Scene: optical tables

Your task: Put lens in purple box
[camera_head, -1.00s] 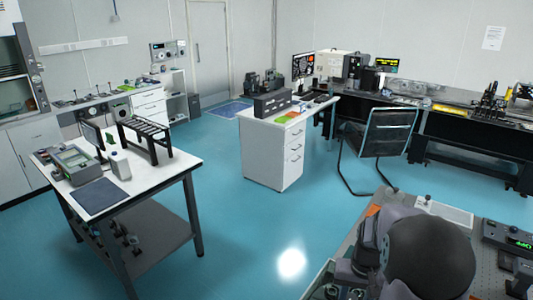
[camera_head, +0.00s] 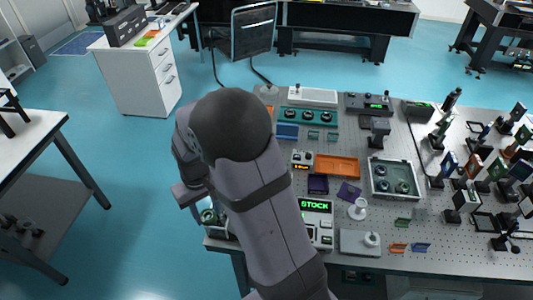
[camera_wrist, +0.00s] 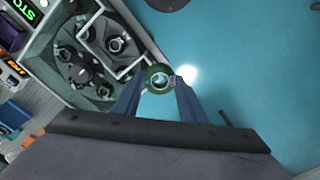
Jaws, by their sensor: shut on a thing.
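My gripper (camera_wrist: 159,88) is shut on a lens (camera_wrist: 150,70), a small round piece with a green ring and a clear centre, held between the fingertips in the wrist view. In the head view the lens (camera_head: 208,215) shows small beside my arm, at the left edge of the optical table, and my arm partly hides the gripper. A purple box (camera_head: 318,184), small and open-topped, stands on the table to the right of my arm. It looks empty.
A grey tray with round parts (camera_wrist: 88,62) lies below the gripper. An orange tray (camera_head: 337,166), a flat purple piece (camera_head: 349,193) and a STOCK display unit (camera_head: 316,207) lie around the purple box. Several mounted optics crowd the right. Open floor lies left.

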